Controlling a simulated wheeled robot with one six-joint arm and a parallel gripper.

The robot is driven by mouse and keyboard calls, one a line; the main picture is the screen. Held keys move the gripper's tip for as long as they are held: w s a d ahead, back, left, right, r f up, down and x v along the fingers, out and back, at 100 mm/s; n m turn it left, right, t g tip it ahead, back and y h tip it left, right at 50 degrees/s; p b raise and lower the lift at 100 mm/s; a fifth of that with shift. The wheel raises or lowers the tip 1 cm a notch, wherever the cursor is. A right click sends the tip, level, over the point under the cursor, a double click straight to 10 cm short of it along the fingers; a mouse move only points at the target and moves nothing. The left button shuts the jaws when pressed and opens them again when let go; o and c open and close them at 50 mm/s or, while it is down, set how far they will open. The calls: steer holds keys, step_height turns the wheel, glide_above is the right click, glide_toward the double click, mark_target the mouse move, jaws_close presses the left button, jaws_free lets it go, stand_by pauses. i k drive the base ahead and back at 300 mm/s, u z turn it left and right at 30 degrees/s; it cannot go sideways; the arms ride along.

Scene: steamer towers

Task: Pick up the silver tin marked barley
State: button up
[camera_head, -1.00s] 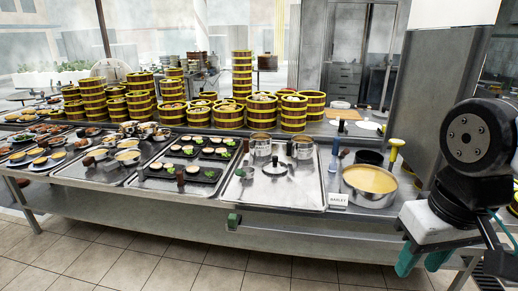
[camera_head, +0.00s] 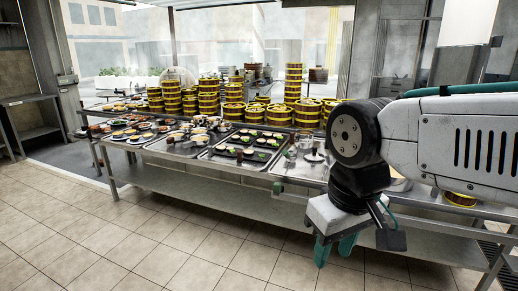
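My gripper (camera_head: 335,250) hangs at the lower middle right, in front of the steel counter. Its two teal fingers point down and stand apart, with nothing seen between them. I see no silver tin marked barley now. The part of the counter where the barley label stood is behind my arm. A small pale yellow patch (camera_head: 399,186) shows just under my arm; I cannot tell whether it is the wide pot's contents.
The steel counter (camera_head: 200,181) runs across the view, with dark trays of small dishes (camera_head: 243,146) on it. Stacked yellow-and-brown steamers (camera_head: 293,82) stand along the back. A yellow-banded round thing (camera_head: 460,199) shows below my arm. The tiled floor (camera_head: 120,240) at front left is clear.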

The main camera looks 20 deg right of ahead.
mark_target(303, 138)
steer(key=u, duration=0.6)
steer(key=i, duration=2.2)
steer(key=z, duration=0.45)
steer(key=i, duration=0.7)
steer(key=z, duration=1.55)
steer(key=i, duration=0.6)
steer(key=z, duration=0.5)
